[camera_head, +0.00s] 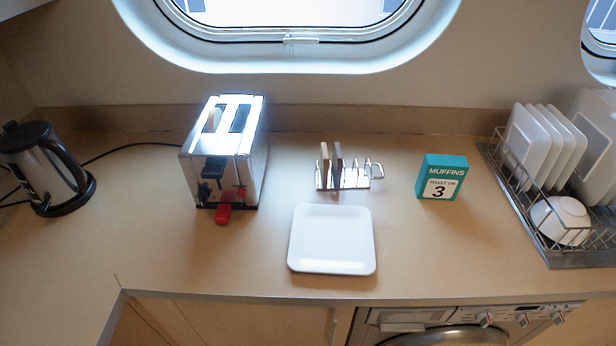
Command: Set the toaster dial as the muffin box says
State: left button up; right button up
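The toaster (222,152) is a shiny metal box with two long slots on top, standing on the counter left of centre. A dark lever shows on its front, with red parts below. A red knob or tab (223,214) sticks out at its front foot; its setting is too small to read. The teal muffin box (441,177) stands upright on the counter at the right. Its label reads "MUFFINS", "TOAST ON" and a large "3". Neither of my grippers shows in the head view.
A square white plate (331,240) lies before a metal toast rack (350,179) holding brown slices. A kettle (45,168) with a cord stands at the left. A dish rack (549,240) with plates and a bowl stands at the right.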

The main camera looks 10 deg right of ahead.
aim_at(203, 195)
jog(key=k+j+u, duration=0.2)
jog(key=k+u, duration=0.2)
jog(key=k+j+u, duration=0.25)
jog(key=u, duration=0.2)
jog(key=k+j+u, duration=0.2)
jog(key=j+u, duration=0.2)
